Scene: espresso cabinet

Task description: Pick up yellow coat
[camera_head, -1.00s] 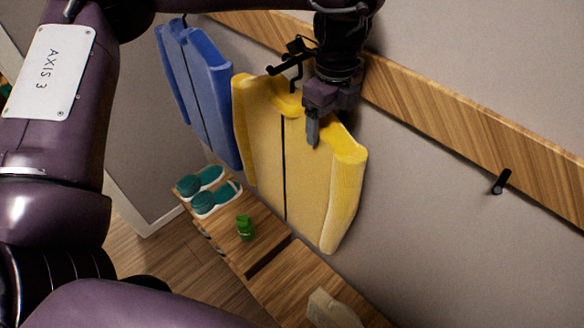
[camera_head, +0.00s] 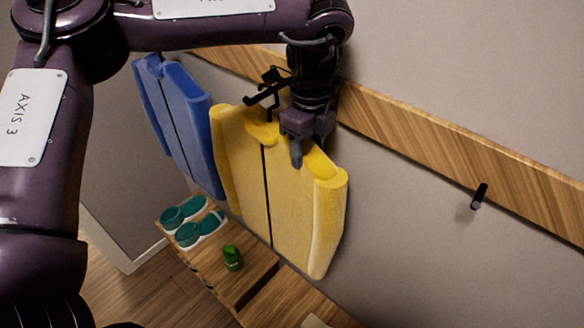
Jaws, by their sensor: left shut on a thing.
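The yellow coat (camera_head: 290,210) hangs against the wall below the wooden rail, with a dark line down its front. My left gripper (camera_head: 297,160) is at the coat's upper right shoulder, next to the collar, and is shut on the coat. Its far finger is hidden by the coat. A black hook (camera_head: 266,88) shows just above the collar; whether the coat still rests on it cannot be told. My right gripper is not in view.
A blue coat (camera_head: 185,115) hangs just left of the yellow one. The wooden rail (camera_head: 420,130) runs along the wall, with a free black peg (camera_head: 479,196) at right. Below, a wooden bench (camera_head: 215,265) holds teal shoes (camera_head: 190,228) and a small green object (camera_head: 232,258).

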